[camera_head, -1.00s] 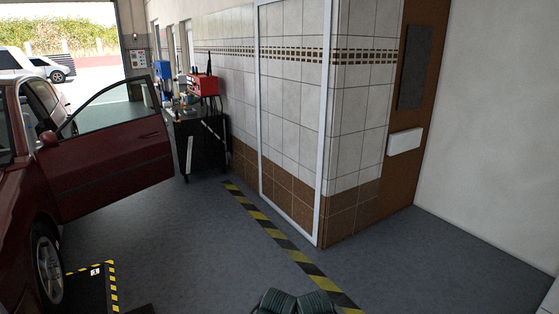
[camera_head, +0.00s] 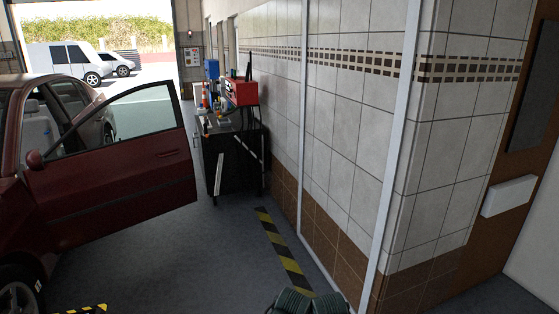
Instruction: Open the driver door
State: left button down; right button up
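The dark red car (camera_head: 15,190) stands at the left edge of the head view, partly cut off by the frame. Its front door (camera_head: 125,180) stands swung wide open, out from the body toward the tool cart. The door's window frame, outer handle and side mirror show. Through the gap a pale seat is partly seen. Neither of my grippers is in view.
A black tool cart (camera_head: 232,160) with a red box (camera_head: 240,92) and other items stands close beyond the door's free edge. A tiled wall (camera_head: 345,120) runs along the right. Grey floor (camera_head: 190,260) is clear between door and wall. Yellow-black tape (camera_head: 283,250) marks it.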

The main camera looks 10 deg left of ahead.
aim_at(82, 198)
jog(key=i+j+u, duration=0.1)
jog(key=i+u, duration=0.35)
jog(key=i, duration=0.5)
jog(key=i+l+u, duration=0.2)
jog(key=i+u, duration=0.25)
jog(key=i, duration=0.5)
jog(key=i+j+z, duration=0.15)
jog(key=i, duration=0.3)
jog(key=i+j+z, duration=0.15)
jog(key=i, duration=0.35)
jog(key=i+j+z, duration=0.15)
jog(key=i, duration=0.3)
jog(key=i+j+z, duration=0.15)
jog(key=i, duration=0.3)
jog(key=i+j+z, duration=0.3)
jog(key=i+j, duration=0.15)
jog(key=j, duration=0.3)
jog(key=i+j+z, duration=0.1)
jog(key=j, duration=0.35)
jog(key=i, duration=0.1)
